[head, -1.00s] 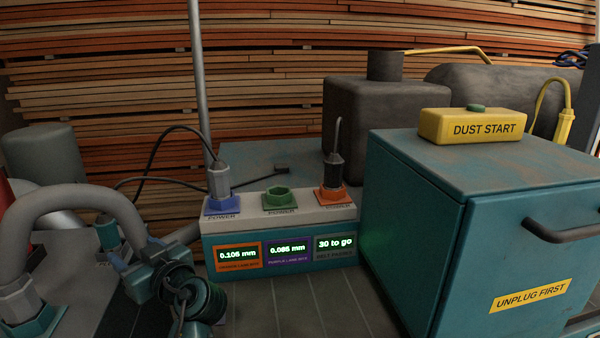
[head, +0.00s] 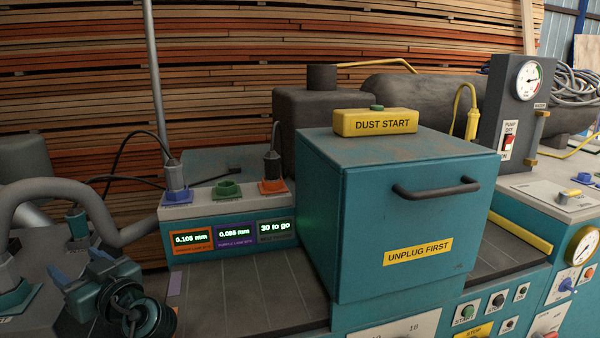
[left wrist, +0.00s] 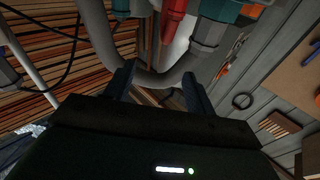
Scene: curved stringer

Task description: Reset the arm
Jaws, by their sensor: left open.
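My left gripper (head: 74,272) is at the lower left of the head view, its two fingers apart. It also shows in the left wrist view (left wrist: 156,82), where the fingers point up the picture with nothing clearly held between them. A thick grey bent hose (head: 62,188) rises behind the gripper in the head view. In the left wrist view the hose (left wrist: 150,78) curves past the fingertips; I cannot tell whether they touch it. My right gripper is not in view.
A teal cabinet (head: 330,220) with a dark handle stands at the centre, a yellow DUST START box (head: 375,122) on top. A panel with displays and coloured sockets (head: 228,206) is beside it. A gauge unit (head: 515,110) stands right. The grey slatted bed (head: 250,290) is clear.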

